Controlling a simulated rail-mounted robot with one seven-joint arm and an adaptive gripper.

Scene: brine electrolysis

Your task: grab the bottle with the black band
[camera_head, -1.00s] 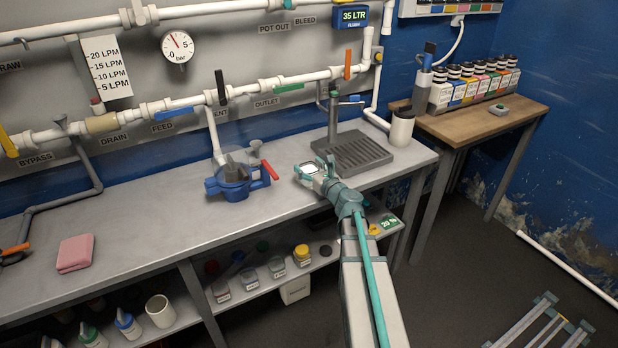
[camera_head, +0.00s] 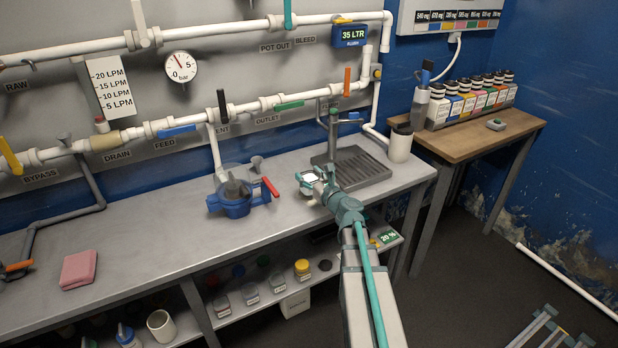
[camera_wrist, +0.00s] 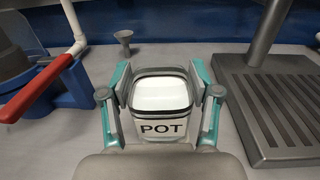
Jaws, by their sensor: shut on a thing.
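My gripper (camera_head: 313,180) is shut on a small square container marked POT (camera_wrist: 163,130), with white contents (camera_wrist: 160,95). One finger is on each side of it in the wrist view. It is upright over the grey bench; I cannot tell whether it touches the surface. A row of white bottles with black caps and differently coloured bands (camera_head: 470,103) stands on the wooden table at the right, far from my gripper. The leftmost bottle (camera_head: 438,108) has a dark band that looks black, but it is small in view.
A blue device with a red handle (camera_head: 236,200) stands left of my gripper. A grey drip tray with a tap (camera_head: 352,165) is just right of it. A white cup (camera_head: 400,143) stands at the bench's right end. The left bench is mostly clear around a pink cloth (camera_head: 78,269).

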